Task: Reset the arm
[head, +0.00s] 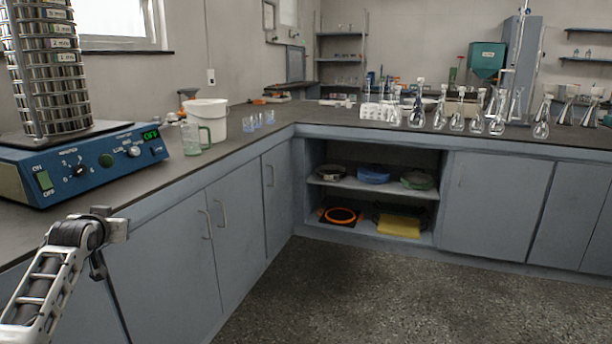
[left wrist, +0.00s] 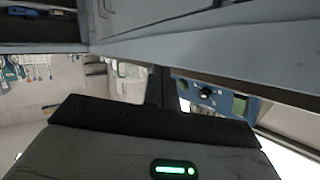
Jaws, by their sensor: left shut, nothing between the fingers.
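My left arm (head: 45,275) comes in from the lower left in the head view, in front of the left cabinet doors. In the left wrist view my left gripper (left wrist: 163,88) is shut and empty, apart from any object. The blue sieve shaker (head: 85,170) stands on the left counter with a tall stack of metal sieves (head: 52,75) on it. Its green display reads OFF. Part of its blue panel also shows in the left wrist view (left wrist: 205,95), where the picture is turned over. My right gripper is in neither view.
Glassware, including flasks (head: 457,122), lines the back counter. An open shelf (head: 370,185) holds several sieves or pans and a yellow item. The floor (head: 340,295) is clear.

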